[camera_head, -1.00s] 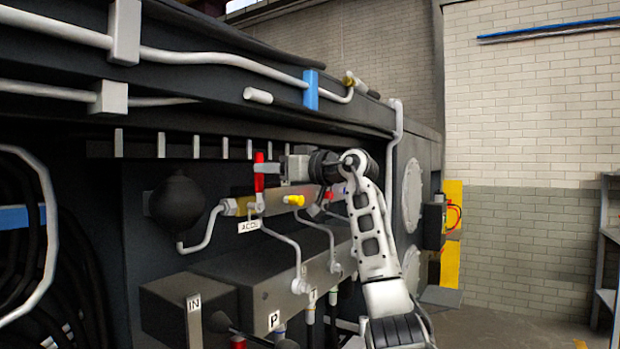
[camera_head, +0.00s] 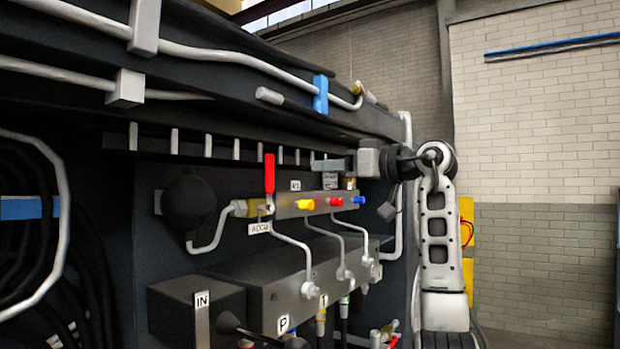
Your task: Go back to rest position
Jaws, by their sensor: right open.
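My right gripper (camera_head: 328,165) is open and empty, pointing left in front of the dark chassis. It is to the right of the red lever handle (camera_head: 269,174) and apart from it. The lever stands upright on a brass valve fitting beside the ACCU label (camera_head: 259,228). My right arm (camera_head: 438,225) comes up from the bottom right and bends left at the wrist. My left gripper is not in view.
A valve block (camera_head: 287,205) with yellow, red and blue knobs lies below the gripper. A black ball (camera_head: 188,202) and white pipes stick out at left. A grey block (camera_head: 262,290) sits lower.

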